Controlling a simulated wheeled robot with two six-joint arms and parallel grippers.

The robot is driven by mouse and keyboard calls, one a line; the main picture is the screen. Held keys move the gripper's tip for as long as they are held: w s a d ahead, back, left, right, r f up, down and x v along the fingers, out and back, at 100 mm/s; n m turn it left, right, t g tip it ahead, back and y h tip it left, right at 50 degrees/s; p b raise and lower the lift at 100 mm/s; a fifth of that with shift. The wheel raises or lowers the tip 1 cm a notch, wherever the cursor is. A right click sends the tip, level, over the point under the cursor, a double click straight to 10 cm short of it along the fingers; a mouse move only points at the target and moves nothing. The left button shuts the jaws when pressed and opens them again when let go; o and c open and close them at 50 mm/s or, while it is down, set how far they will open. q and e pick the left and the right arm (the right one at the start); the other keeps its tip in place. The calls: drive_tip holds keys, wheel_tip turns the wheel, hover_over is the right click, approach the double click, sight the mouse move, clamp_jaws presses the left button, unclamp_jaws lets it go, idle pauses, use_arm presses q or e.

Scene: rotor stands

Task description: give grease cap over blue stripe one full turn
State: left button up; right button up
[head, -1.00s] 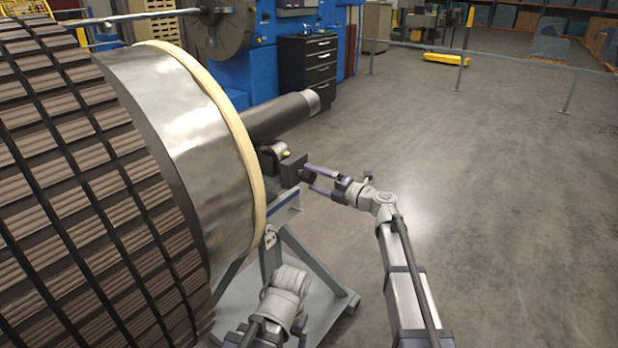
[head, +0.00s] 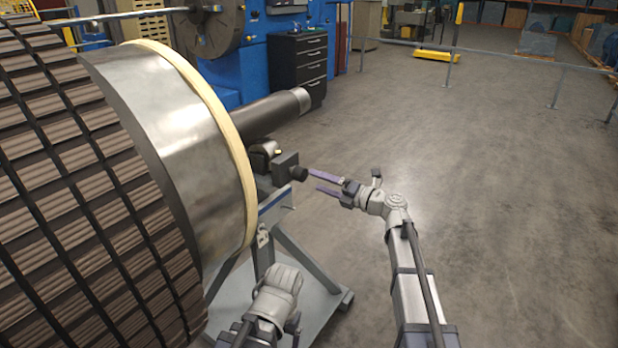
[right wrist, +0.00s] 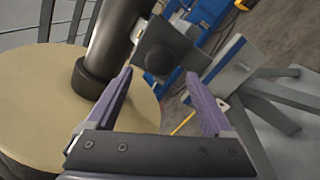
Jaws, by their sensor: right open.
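The grease cap (head: 300,173) is a dark round knob on the side of a black block (head: 284,168) on the rotor stand, with a blue stripe (head: 275,203) just below. The cap also shows in the right wrist view (right wrist: 160,60), between and beyond the fingertips. My right gripper (head: 313,179) is open and empty, its purple fingers pointing at the cap with a small gap in front of it. The right wrist view shows both fingers (right wrist: 160,75) spread wide. My left arm shows at the bottom of the head view, but its gripper is not visible.
The large rotor (head: 180,120) with its cream-edged rim fills the left, and its shaft (head: 270,115) sticks out above the cap. The grey stand's base (head: 315,295) lies below. Open floor (head: 500,200) is at the right, with a railing (head: 480,58) behind.

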sight(305, 175)
drive_tip(key=shift+w+a+r+m, duration=0.1)
drive_tip(key=shift+w+a+m, duration=0.75)
drive_tip(key=shift+m, duration=3.1)
drive_tip(key=shift+w+a+r+m, duration=0.1)
drive_tip(key=shift+w+a+m, duration=0.8)
drive_tip(key=shift+m, duration=3)
drive_tip(key=shift+w+a+m, duration=0.5)
drive_tip(key=shift+a+m, duration=0.65)
drive_tip(key=shift+m, duration=2.8)
clamp_jaws()
